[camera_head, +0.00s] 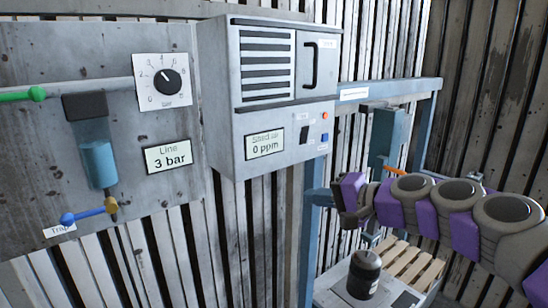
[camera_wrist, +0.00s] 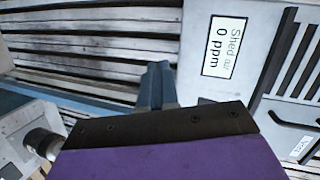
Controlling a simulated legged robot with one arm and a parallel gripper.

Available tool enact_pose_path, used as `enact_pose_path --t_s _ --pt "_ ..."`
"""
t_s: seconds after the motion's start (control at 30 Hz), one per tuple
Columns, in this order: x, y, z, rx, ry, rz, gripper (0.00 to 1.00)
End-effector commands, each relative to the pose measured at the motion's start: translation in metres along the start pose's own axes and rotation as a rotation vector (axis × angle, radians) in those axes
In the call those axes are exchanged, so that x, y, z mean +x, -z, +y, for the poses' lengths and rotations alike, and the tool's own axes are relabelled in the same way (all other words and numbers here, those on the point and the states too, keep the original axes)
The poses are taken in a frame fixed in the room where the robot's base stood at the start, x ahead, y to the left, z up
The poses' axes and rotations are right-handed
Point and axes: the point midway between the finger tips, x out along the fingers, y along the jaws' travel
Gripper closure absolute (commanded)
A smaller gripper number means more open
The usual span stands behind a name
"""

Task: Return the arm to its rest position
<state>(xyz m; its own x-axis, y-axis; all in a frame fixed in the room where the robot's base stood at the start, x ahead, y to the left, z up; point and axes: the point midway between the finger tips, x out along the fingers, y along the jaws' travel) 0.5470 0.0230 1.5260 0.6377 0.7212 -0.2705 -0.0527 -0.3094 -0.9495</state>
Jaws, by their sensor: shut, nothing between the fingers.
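My arm (camera_head: 455,205), with purple and grey segments, reaches in from the right edge of the head view. It extends roughly level to the left, in front of the blue frame. My gripper (camera_head: 337,196) is at its left end, below and to the right of the white cabinet, and looks small there. In the wrist view the narrow blue-grey fingers (camera_wrist: 157,86) stand together beyond a dark plate and purple body. They are shut and empty. Part of the finger base is hidden by the plate.
The grey cabinet (camera_head: 285,120) reads 0 ppm. A panel (camera_head: 60,150) at left has a dial (camera_head: 163,82), a green handle (camera_head: 37,93) and a blue handle (camera_head: 67,218). A dark cylinder (camera_head: 364,272) stands on a light surface below my arm. Slatted walls enclose the corner.

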Motion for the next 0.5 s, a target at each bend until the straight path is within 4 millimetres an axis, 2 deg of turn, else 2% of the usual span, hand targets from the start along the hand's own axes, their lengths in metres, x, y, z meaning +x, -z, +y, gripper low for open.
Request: enact_pose_path --t_s 0.03,0.1,0.17,0.2,0.27,0.3,0.37,0.5 --pt "0.008 -0.035 0.011 -0.06 -0.053 -0.058 1.0" --pt "0.016 -0.081 0.03 -0.136 -0.139 -0.146 1.0" --pt "0.017 -0.116 0.051 -0.197 -0.218 -0.21 1.0" --pt "0.016 -0.139 0.068 -0.235 -0.275 -0.255 1.0" --pt "0.011 -0.169 0.095 -0.286 -0.363 -0.318 1.0" --pt "0.007 -0.188 0.115 -0.315 -0.424 -0.357 1.0" --pt "-0.004 -0.214 0.146 -0.356 -0.518 -0.412 1.0" --pt "-0.043 -0.261 0.221 -0.417 -0.748 -0.526 1.0"
